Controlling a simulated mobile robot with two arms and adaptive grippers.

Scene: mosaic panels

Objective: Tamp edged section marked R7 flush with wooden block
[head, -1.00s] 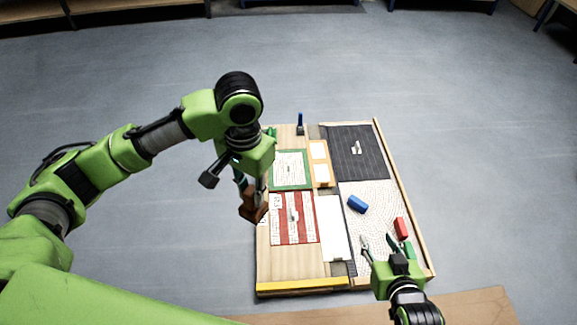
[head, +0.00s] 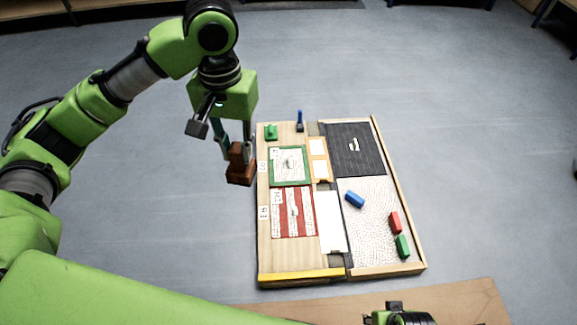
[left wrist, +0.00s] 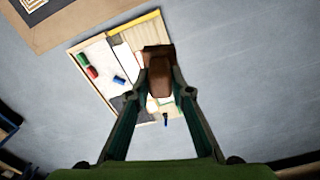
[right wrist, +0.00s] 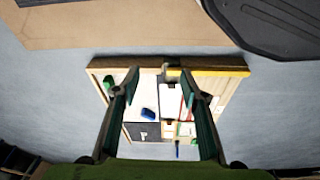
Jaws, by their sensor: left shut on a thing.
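My left gripper (head: 236,146) is shut on the brown wooden block (head: 240,173), which has a broad foot. It holds the block in the air at the board's left edge. In the left wrist view the block (left wrist: 159,78) sits between the fingers. The green-edged white section (head: 291,166) and the red-striped section (head: 293,212) lie in the board's left part. Small labels stand beside both; I cannot read R7 surely on either. My right gripper (right wrist: 160,72) is open and empty in its wrist view; only its back shows at the head view's bottom edge.
The wooden board (head: 266,253) has a yellow front strip. Blue (head: 355,199), red (head: 395,222) and green (head: 403,246) blocks lie on its speckled right area. A green piece (head: 271,132) and a blue upright tool (head: 300,121) stand at the back left. Grey floor surrounds the board.

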